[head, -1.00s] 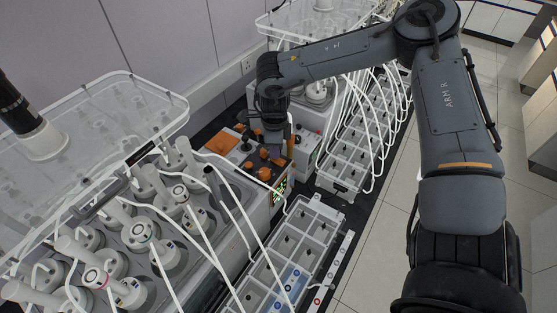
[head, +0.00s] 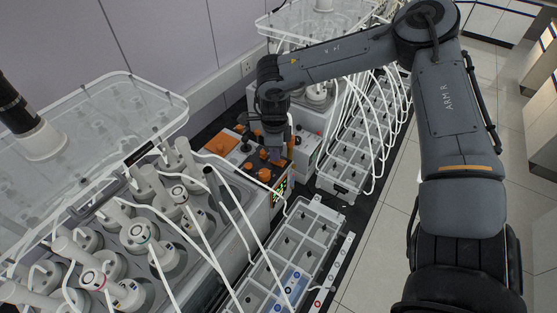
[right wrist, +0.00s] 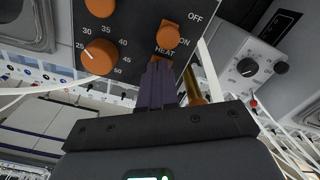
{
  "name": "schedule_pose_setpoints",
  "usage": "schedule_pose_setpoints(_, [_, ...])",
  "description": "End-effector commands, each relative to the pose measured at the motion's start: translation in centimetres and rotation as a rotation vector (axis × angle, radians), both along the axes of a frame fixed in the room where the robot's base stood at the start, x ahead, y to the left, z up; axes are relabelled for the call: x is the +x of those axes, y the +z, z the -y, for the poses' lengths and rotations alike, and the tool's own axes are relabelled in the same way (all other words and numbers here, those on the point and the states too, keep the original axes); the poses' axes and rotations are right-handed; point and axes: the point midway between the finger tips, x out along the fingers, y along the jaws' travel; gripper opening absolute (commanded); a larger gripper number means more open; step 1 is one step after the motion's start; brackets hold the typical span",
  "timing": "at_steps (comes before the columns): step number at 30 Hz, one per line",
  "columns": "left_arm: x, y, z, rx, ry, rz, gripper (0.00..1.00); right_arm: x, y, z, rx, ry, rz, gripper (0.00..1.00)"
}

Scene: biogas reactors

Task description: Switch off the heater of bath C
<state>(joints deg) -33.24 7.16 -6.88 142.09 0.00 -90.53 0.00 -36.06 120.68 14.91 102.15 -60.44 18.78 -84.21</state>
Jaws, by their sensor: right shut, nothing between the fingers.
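In the right wrist view a dark control panel (right wrist: 130,22) fills the top. It carries an orange HEAT switch (right wrist: 168,36) between OFF and ON labels; its wider end appears to lie toward ON. An orange temperature dial (right wrist: 100,57) sits to its left. My right gripper (right wrist: 159,66) is shut and empty, its dark fingertips just below the HEAT label, close to the panel; contact cannot be told. In the head view my right gripper (head: 277,154) is over the orange-topped control unit (head: 223,141) at the bath's end. No bath letter is readable. My left gripper is out of view.
A bath with several bottles (head: 140,234) and white tubes fills the left. A clear lid (head: 95,120) overhangs it. A gridded rack (head: 300,245) stands to the right. Another unit's dial (right wrist: 248,67) is close on the right. The floor (head: 385,255) is clear.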

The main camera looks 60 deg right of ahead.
Motion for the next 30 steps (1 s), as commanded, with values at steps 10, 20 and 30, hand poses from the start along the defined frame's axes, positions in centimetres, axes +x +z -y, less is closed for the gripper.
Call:
schedule_pose_setpoints(10, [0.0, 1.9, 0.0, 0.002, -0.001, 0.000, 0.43, 0.1, 3.0, 0.0, -0.001, 0.000, 0.003, 0.00])
schedule_pose_setpoints(20, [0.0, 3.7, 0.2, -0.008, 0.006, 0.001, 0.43, 0.1, 5.6, 0.0, -0.001, 0.001, 0.002, 0.00])
schedule_pose_setpoints(30, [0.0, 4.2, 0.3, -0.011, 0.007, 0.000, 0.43, 0.0, 6.6, 0.0, 0.000, 0.000, 0.001, 0.00])
